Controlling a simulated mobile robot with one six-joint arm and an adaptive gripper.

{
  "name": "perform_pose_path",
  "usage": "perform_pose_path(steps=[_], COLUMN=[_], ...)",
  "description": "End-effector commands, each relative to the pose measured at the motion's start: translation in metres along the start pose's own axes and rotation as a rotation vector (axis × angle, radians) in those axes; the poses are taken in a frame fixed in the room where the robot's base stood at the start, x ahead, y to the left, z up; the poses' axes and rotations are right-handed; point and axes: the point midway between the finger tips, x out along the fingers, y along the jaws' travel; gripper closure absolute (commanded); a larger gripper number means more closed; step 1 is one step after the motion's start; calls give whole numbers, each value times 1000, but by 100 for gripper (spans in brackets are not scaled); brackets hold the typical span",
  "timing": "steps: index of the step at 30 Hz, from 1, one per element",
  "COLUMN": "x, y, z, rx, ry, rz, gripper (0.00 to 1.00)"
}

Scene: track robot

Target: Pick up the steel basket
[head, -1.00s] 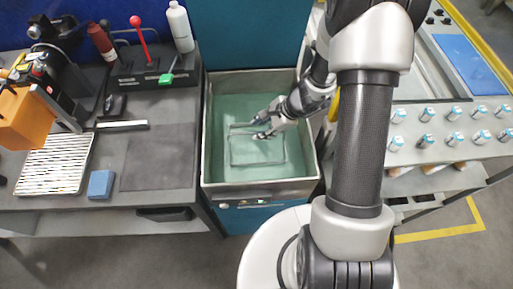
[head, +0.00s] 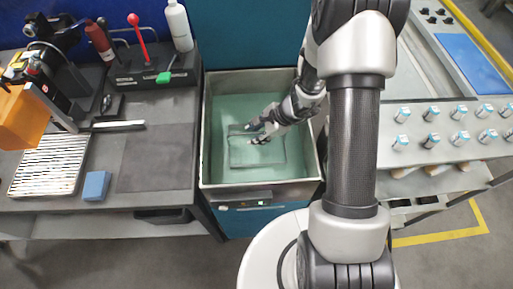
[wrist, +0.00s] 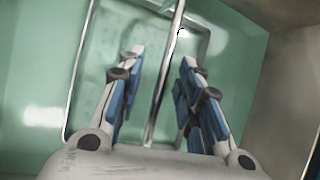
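The steel basket (head: 270,162) lies in the green liquid of the tank. Its rectangular rim shows as a thin outline in the head view. In the wrist view, the basket's rim (wrist: 76,75) and a thin bar-like handle (wrist: 166,75) show. My gripper (head: 254,133) is over the basket inside the tank. In the wrist view my gripper (wrist: 162,55) is open, with its two blue-padded fingers on either side of the handle. A gap shows between each finger and the handle. How deep the fingertips are relative to the handle I cannot tell.
The tank's grey walls (head: 207,125) surround the basket and my gripper. A dark workbench (head: 160,158) with a red lever (head: 139,38) and a blue block (head: 96,185) stands at left. At right, a rack (head: 437,153) holds several small blue-capped vials.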

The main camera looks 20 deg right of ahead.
Motion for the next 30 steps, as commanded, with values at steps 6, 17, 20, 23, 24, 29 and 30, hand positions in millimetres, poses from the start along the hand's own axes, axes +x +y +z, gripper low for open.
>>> perform_pose_path(steps=[6,17,20,23,24,29,30], x=[2,2,2,2,2,2,2], y=[1,1,1,1,1,1,1], z=[-1,-1,-1,-1,-1,-1,-1], rx=[0,0,0,0,0,0,0], ry=[0,0,0,0,0,0,0], rz=[0,0,0,0,0,0,0], gripper=[67,67,71,77,80,91,93])
